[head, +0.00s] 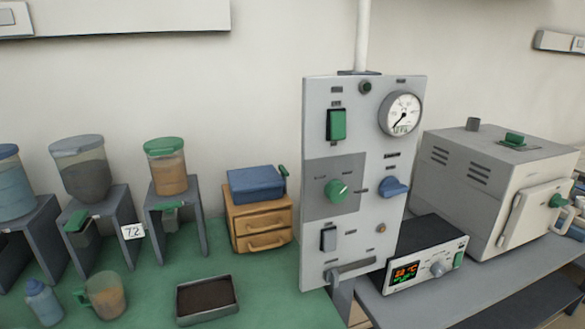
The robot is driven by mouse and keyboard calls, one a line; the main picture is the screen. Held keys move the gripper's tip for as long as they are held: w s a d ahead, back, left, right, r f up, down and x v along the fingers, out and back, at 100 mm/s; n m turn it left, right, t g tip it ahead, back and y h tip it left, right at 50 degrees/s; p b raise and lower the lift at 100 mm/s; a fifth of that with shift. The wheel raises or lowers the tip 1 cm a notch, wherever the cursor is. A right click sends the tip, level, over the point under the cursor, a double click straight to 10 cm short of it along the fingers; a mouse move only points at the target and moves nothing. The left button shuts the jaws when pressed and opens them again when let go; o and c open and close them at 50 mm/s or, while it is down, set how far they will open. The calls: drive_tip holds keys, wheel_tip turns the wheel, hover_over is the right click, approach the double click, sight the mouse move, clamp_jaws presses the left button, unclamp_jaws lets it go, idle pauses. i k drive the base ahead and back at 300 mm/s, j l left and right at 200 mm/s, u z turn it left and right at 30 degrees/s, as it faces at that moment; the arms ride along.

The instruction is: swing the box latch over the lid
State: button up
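The blue box (255,185) sits on top of a small wooden drawer unit, left of the grey control panel. Its blue lid looks closed. A small green latch (283,171) stands up at the box's right end, beside the lid and not across it. The latch is small in the head view, so its exact angle is hard to tell. My gripper is not in view.
The wooden drawer unit (262,229) stands on the green bench top. The upright control panel (318,255) rises close to its right. Hoppers on grey stands are to the left. A tray of dark material (233,310) lies in front. A furnace (460,190) stands at right.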

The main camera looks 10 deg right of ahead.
sight(284, 172)
drive_tip(key=i+j+u, duration=0.1)
drive_tip(key=u, duration=0.3)
drive_tip(key=i+u, duration=0.2)
drive_tip(key=u, duration=0.2)
drive_tip(key=i+u, duration=0.15)
drive_tip(key=u, duration=0.25)
